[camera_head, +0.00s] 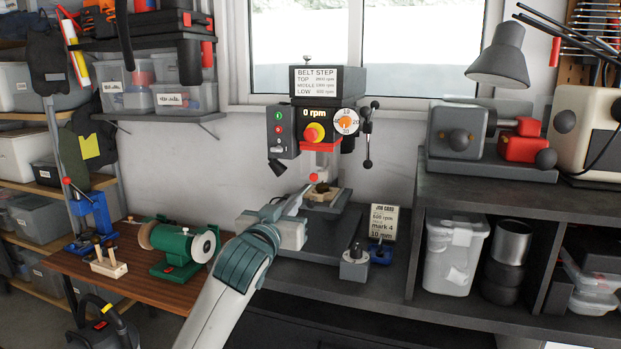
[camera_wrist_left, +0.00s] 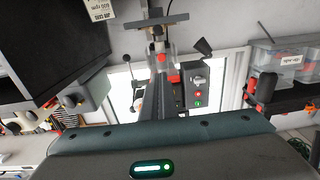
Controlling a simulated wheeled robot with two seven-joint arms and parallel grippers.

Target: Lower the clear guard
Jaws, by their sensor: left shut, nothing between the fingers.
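The drill press (camera_head: 327,80) stands on the bench with its display reading 0 rpm. Its clear guard (camera_head: 325,160) hangs below the red bar under the drill head, in front of the chuck area, with a small red knob (camera_head: 313,177) at its lower left. My left gripper (camera_head: 304,190) is shut and empty, its fingertips just below and left of the knob. Whether they touch it I cannot tell. In the left wrist view the shut fingers (camera_wrist_left: 157,82) point toward the red knob (camera_wrist_left: 160,58). My right gripper is not in view.
A wooden block (camera_head: 323,194) sits on the drill table under the guard. A green bench grinder (camera_head: 182,248) is at the left. A grey lamp (camera_head: 500,60) hangs at the right.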

